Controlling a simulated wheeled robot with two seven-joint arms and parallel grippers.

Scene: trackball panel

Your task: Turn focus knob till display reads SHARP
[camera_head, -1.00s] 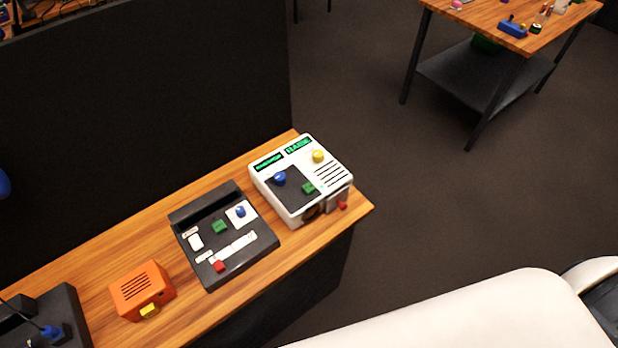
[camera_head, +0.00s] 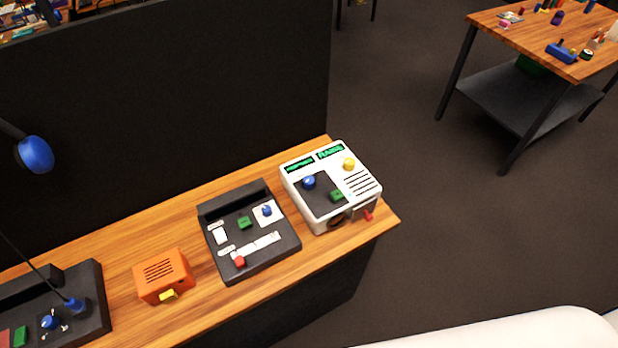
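A white device (camera_head: 318,222) stands near the right end of the wooden desk. Two small dark displays with green text sit along its back edge, a left one (camera_head: 299,166) and a right one (camera_head: 330,152); their text is too small to read surely. On its top are a blue knob (camera_head: 309,181), a green knob or button (camera_head: 337,195) and a yellow knob (camera_head: 349,164). A red part (camera_head: 368,215) sticks out low on its right side. I cannot tell which is the focus knob. Neither gripper is in view.
A black panel (camera_head: 282,262) with a blue ball, a green button and a red button lies left of the white device. An orange box (camera_head: 163,277) and another black panel (camera_head: 92,315) stand further left. A dark partition (camera_head: 180,110) rises behind. Open floor lies right.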

